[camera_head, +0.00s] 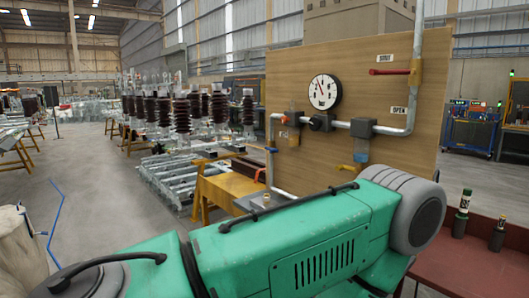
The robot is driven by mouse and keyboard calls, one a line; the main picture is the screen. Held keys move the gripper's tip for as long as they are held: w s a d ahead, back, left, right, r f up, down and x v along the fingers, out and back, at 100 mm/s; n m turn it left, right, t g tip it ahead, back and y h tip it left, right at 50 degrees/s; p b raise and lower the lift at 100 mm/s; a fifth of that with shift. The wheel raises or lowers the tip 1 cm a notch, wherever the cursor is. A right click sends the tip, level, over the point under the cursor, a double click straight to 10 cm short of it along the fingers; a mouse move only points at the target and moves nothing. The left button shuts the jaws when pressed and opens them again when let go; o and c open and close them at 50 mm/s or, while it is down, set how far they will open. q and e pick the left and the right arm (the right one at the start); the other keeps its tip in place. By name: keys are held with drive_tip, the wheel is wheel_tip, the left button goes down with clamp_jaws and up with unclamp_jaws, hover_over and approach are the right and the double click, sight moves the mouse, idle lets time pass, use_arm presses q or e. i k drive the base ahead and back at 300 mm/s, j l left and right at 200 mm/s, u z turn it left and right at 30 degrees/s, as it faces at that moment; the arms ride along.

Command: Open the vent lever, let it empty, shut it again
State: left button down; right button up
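A wooden panel (440,45) carries grey pipework. A red lever (388,71) sticks out left, roughly level, from a yellow-orange valve body (415,72) on the upright pipe at upper right. A small label just above it seems to read SHUT; a label below reads OPEN (398,110). A round white gauge (324,91) with a black rim hangs left of the lever; its needle points up and left. A small yellow lever (347,168) sits under a clear bowl (362,150). Neither of my grippers is in view.
A yellow bench (222,190) stands left of the panel. A large green casing blocks the foreground and hides the panel's lower part. The floor at left is open.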

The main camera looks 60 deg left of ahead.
sight(271, 150)
drive_tip(key=u, duration=2)
drive_tip(key=i+j+z, duration=0.15)
drive_tip(key=i+j, duration=0.2)
drive_tip(key=i+j+z, duration=0.15)
drive_tip(key=i+j, duration=0.15)
drive_tip(key=i+j+z, duration=0.15)
drive_tip(key=i+j, duration=0.15)
drive_tip(key=j, duration=0.15)
drive_tip(key=i+j+z, duration=0.15)
drive_tip(key=i+j, duration=0.15)
drive_tip(key=j, duration=0.15)
